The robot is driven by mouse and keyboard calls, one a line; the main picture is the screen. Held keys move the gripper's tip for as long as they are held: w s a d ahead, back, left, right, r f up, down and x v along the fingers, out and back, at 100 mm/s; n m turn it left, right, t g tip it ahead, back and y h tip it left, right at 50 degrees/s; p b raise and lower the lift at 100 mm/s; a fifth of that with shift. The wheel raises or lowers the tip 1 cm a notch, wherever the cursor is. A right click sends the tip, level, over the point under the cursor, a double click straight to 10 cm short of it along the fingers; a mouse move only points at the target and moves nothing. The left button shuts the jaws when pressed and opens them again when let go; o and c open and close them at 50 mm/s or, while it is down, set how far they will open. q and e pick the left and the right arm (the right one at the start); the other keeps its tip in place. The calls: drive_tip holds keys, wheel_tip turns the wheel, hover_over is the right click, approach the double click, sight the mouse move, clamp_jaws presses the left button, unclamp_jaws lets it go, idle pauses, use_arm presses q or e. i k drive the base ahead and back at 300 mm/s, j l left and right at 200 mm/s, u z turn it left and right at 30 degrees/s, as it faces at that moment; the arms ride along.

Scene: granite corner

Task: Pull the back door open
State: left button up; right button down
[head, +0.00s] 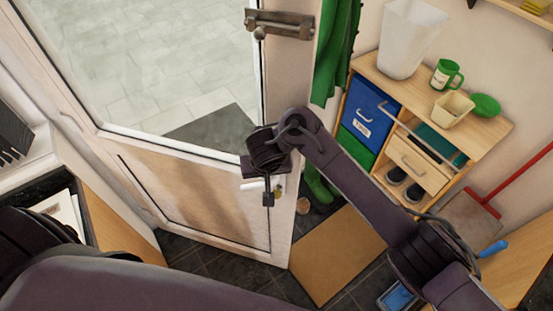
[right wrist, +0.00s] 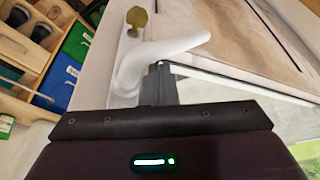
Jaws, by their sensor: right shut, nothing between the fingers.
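The back door (head: 185,185) has a large glass pane above a wooden lower panel. It stands at left centre in the head view; I cannot tell whether it is ajar. Its white lever handle (head: 252,185) is partly hidden behind my right gripper (head: 268,198). In the right wrist view the lever (right wrist: 165,55) lies just beyond the fingertips (right wrist: 160,72), with a brass-coloured key or knob (right wrist: 137,18) beside its base. My right gripper is shut and empty, close against the lever; contact is unclear. My left arm crosses the lower left, its gripper out of view.
A metal bolt (head: 280,25) is high on the door's edge. A counter (head: 60,195) is at left. Dark tiles show between.

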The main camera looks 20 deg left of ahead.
sight(195, 192)
drive_tip(key=k+l, duration=0.15)
drive_tip(key=k, duration=0.35)
drive_tip(key=k+l, duration=0.1)
drive_tip(key=k, duration=0.4)
